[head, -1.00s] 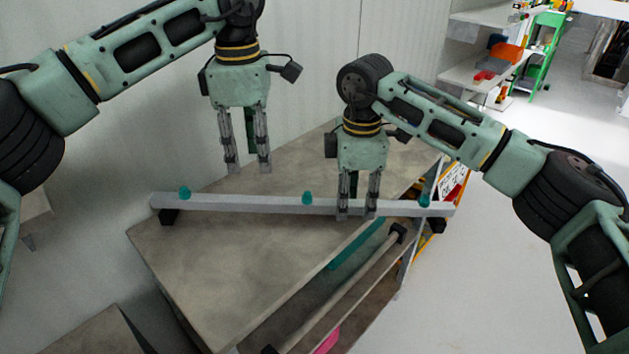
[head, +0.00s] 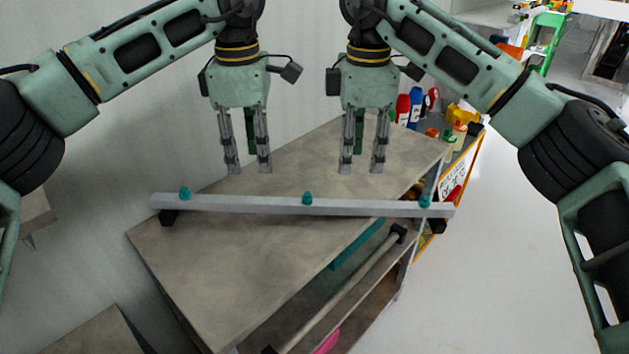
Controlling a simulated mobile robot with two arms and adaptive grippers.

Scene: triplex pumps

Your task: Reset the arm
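My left gripper (head: 247,168) hangs above the table with its two fingers pointing down and apart, holding nothing. My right gripper (head: 362,168) hangs at about the same height to its right, also with fingers apart and empty. Both appear behind a long grey bar (head: 250,204) with teal knobs (head: 307,198) along its top. The bar spans the brown-grey table (head: 235,260) and touches neither gripper.
Red and blue bottles (head: 415,105) and a yellow item (head: 461,114) stand at the table's far right end. A lower rail (head: 345,285) runs along the table's right side. A wall (head: 150,130) stands behind. The floor (head: 480,290) on the right is clear.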

